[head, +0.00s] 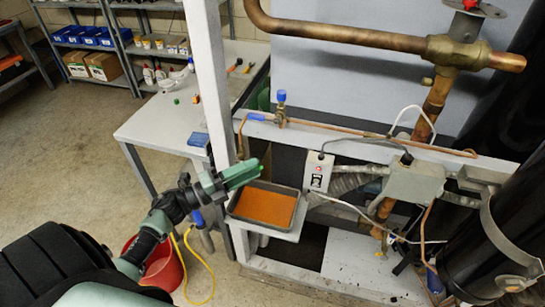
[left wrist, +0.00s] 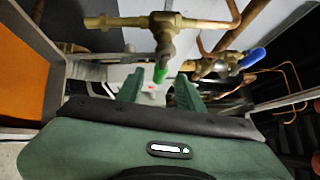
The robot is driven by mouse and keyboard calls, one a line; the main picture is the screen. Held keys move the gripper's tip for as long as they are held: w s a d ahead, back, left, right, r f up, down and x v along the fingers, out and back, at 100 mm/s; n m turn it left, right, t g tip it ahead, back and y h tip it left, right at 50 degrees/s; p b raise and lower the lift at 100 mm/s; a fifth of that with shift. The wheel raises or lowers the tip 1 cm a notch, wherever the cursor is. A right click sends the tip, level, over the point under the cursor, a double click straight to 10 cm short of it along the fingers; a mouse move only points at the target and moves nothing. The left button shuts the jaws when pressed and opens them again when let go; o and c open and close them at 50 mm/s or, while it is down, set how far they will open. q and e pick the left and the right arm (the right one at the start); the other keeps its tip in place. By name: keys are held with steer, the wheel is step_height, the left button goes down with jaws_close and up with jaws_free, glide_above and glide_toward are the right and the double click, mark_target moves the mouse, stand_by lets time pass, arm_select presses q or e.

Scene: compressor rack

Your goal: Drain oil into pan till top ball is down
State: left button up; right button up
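My left gripper (head: 243,172) reaches in over the back left edge of the pan (head: 238,212), which holds orange-brown oil. In the left wrist view its two green fingers (left wrist: 160,88) stand apart. A brass valve (left wrist: 165,28) with a green-tipped handle (left wrist: 160,73) shows beyond them, the handle lined up between the fingers; contact cannot be told. A second brass valve (left wrist: 213,67) with a blue handle (left wrist: 252,57) is to the right. The pan's oil (left wrist: 20,80) shows at the left. I cannot make out any sight-glass balls. My right gripper is not in view.
A white post (head: 211,80) rises beside the pan. A copper pipe with a blue-topped valve (head: 281,97) runs along the white rail. A grey box (head: 413,180) and black cylinder (head: 500,225) stand right. A red bucket (head: 163,267) and yellow hose (head: 188,290) are below.

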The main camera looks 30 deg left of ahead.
arm_select(q)
steer(key=p+x, duration=0.1)
steer(key=x, duration=0.4)
steer(key=shift+w+d, duration=0.15)
steer(key=shift+w, duration=0.15)
jaws_close()
steer(key=shift+f, duration=0.1)
stand_by(1.0)
